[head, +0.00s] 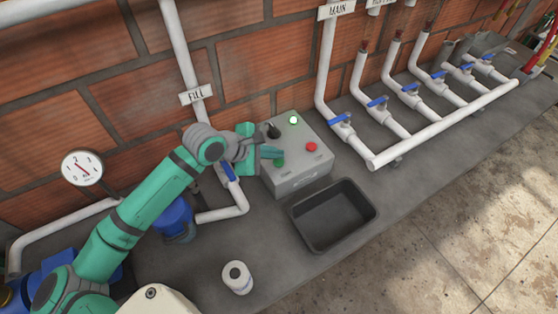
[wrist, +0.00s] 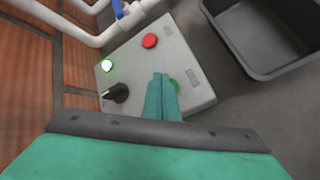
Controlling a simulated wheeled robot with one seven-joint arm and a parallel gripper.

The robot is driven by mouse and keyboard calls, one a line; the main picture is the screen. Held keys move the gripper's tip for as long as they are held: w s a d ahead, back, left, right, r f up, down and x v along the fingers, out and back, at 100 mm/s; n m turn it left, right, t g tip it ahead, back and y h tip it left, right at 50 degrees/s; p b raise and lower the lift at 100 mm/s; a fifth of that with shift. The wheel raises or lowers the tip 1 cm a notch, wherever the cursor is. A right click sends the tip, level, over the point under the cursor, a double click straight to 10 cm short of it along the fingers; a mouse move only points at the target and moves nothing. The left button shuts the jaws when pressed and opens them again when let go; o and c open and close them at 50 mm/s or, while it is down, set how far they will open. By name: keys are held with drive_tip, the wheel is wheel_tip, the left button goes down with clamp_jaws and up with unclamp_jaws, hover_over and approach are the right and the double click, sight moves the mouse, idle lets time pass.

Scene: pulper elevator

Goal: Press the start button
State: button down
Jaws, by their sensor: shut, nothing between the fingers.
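The grey control box (head: 301,177) stands on the counter against the brick wall; it also shows in the wrist view (wrist: 128,52). A green button (head: 279,163), which looks like the start button, is on its top at the near left. In the wrist view the green button (wrist: 175,86) is partly hidden behind the fingers. My gripper (head: 272,152) is shut and empty, with its fingertips over the box right beside the green button; I cannot tell whether they touch it. In the wrist view my gripper (wrist: 161,80) points down at the box.
On the box are a red button (head: 312,147), a black knob (head: 274,131) and a lit green-white lamp (head: 293,119). A dark open tray (head: 308,237) lies in front. A white roll-like cylinder (head: 237,278) stands at the near edge. White pipes (head: 447,124) with blue valves run along the wall.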

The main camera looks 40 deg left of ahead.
sight(277, 163)
drive_tip(key=shift+r, duration=0.15)
drive_tip(key=shift+r, duration=0.9)
drive_tip(key=shift+d+r, duration=0.1)
drive_tip(key=shift+r, duration=0.65)
drive_tip(key=shift+s+a+r, duration=0.15)
drive_tip(key=shift+a+r, duration=0.05)
drive_tip(key=shift+r, duration=0.5)
drive_tip(key=shift+d, duration=0.1)
